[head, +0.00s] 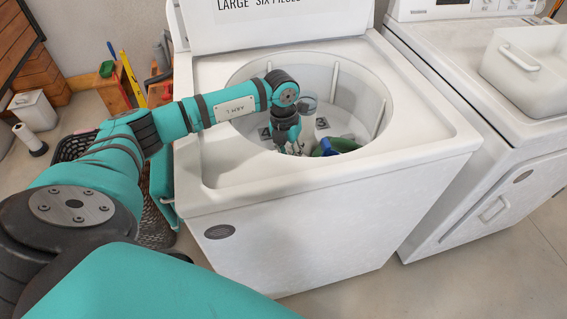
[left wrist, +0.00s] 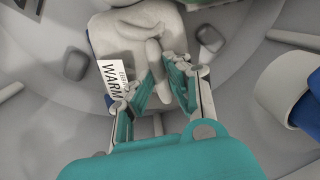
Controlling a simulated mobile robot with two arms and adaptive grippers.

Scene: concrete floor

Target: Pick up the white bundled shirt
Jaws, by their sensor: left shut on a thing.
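The white bundled shirt (left wrist: 130,38) is in the washer tub, at the top middle of the left wrist view. It is off-white with a bit of blue at its edge. My left gripper (left wrist: 165,78) is shut on a fold of it, with the cloth between the fingers. In the head view my left gripper (head: 297,150) reaches down inside the tub of the open washer (head: 330,175). I cannot clearly make out the shirt there. My right gripper is in neither view.
Green and blue cloth (head: 341,145) lies in the tub right of my gripper. A white and blue item (left wrist: 290,92) shows at the right in the wrist view. The tub rim surrounds my arm. A second machine (head: 480,110) bearing a white bin (head: 530,75) stands at right.

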